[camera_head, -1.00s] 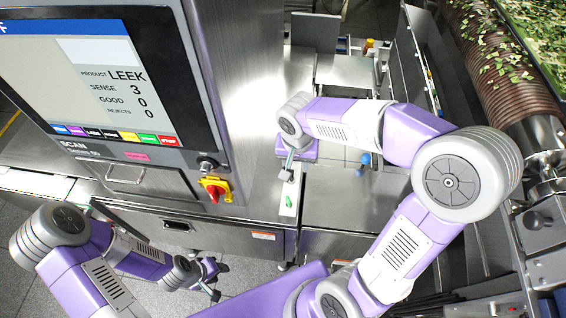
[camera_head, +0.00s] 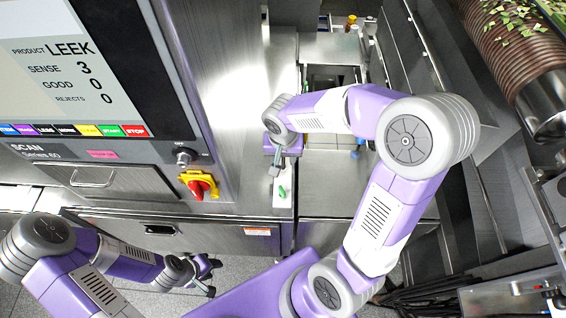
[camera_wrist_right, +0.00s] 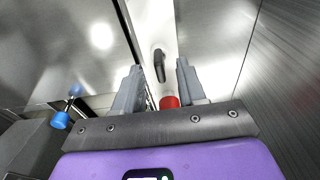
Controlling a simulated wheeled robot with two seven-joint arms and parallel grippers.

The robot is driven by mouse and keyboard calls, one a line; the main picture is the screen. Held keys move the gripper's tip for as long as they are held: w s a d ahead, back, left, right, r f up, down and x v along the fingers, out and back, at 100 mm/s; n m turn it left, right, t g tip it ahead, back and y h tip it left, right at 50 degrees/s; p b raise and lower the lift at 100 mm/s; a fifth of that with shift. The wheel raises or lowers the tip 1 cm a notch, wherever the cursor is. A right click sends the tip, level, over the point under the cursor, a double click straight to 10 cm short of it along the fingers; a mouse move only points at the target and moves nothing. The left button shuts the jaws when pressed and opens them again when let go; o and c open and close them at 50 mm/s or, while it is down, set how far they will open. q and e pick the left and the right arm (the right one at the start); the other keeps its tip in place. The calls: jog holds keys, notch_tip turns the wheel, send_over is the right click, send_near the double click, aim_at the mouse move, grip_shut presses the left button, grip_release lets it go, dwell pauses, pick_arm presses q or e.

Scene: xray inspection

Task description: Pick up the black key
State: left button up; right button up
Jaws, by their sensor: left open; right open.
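A small dark elongated piece, which looks like the black key (camera_wrist_right: 159,65), lies on a narrow pale strip (camera_wrist_right: 142,22) in the right wrist view. It shows between the two grey fingertips of my right gripper (camera_head: 275,170), ahead of them and apart from them as far as I can see. My right gripper is open and empty, above the strip beside the machine. In the head view I cannot make out the black key, which the right gripper may hide. My left gripper (camera_head: 212,278) is open and empty, low in front of the machine.
A red piece (camera_wrist_right: 169,102) sits near the base of my right fingers. A green piece (camera_head: 282,191) lies on the strip in the head view. Blue knobs (camera_wrist_right: 60,120) are at the left. The inspection machine with its screen (camera_head: 75,70) stands left; steel surfaces lie right.

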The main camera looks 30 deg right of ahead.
aim_at(283, 160)
jog(key=shift+f, duration=0.85)
jog(key=shift+c, duration=0.4)
grip_shut()
notch_tip(283, 160, up, 10)
jog(key=shift+r+p, duration=0.1)
jog(key=shift+p, duration=0.75)
